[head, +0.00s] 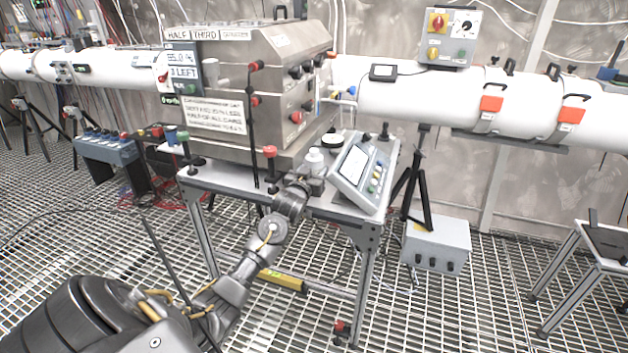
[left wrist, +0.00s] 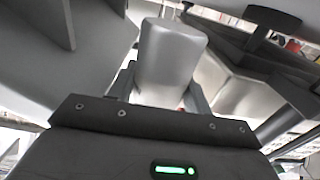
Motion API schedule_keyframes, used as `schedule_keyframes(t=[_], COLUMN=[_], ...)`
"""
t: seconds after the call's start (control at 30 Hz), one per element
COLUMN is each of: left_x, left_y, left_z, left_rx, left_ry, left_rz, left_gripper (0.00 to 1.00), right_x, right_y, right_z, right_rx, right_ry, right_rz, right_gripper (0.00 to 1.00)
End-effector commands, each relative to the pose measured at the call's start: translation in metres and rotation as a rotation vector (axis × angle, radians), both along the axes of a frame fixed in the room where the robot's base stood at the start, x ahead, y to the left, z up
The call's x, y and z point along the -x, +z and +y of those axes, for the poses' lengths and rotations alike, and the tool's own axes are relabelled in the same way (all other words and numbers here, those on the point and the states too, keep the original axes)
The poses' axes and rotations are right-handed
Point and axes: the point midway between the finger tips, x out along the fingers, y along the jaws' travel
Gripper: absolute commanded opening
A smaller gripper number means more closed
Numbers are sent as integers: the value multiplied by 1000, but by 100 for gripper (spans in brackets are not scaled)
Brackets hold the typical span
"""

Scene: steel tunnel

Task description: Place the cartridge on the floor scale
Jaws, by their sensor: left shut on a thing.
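My left gripper (head: 312,180) is at the table's front edge, in front of the steel machine. It is shut on a pale, rounded piece that I take to be the cartridge (left wrist: 170,55), which stands up between the fingers in the left wrist view. In the head view a small white, bottle-like shape (head: 314,160) shows just beyond the fingers; I cannot tell whether it is the held piece. I cannot make out a floor scale for certain. My right gripper is not in view.
The steel machine (head: 285,85) and a tilted console (head: 361,170) with a screen stand on the metal table (head: 235,185). A grey box (head: 436,247) and a black tripod (head: 419,190) stand to the right. A yellow bar (head: 283,280) lies low under the table. Grating is clear at front right.

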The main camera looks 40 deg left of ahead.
Motion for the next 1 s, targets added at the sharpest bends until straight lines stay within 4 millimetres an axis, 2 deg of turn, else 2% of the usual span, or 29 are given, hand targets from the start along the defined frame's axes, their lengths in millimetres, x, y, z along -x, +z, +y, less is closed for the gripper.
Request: schedule_keyframes(t=[0.2,0.4,0.63,0.67,0.8,1.0], left_x=[0,0,0,0,0,0], left_y=[-26,-30,-32,-35,-35,-35], left_z=[0,0,0,0,0,0], left_rx=[0,0,0,1,1,1], left_ry=[1,1,0,0,0,0], left_rz=[-2,-4,-3,3,3,3], left_gripper=[0,0,0,52,70,71], right_x=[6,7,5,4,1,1], right_y=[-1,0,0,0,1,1], right_z=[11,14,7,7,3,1], right_rx=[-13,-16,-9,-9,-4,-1], right_ry=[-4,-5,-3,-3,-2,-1], right_rz=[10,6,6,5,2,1], right_gripper=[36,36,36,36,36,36])
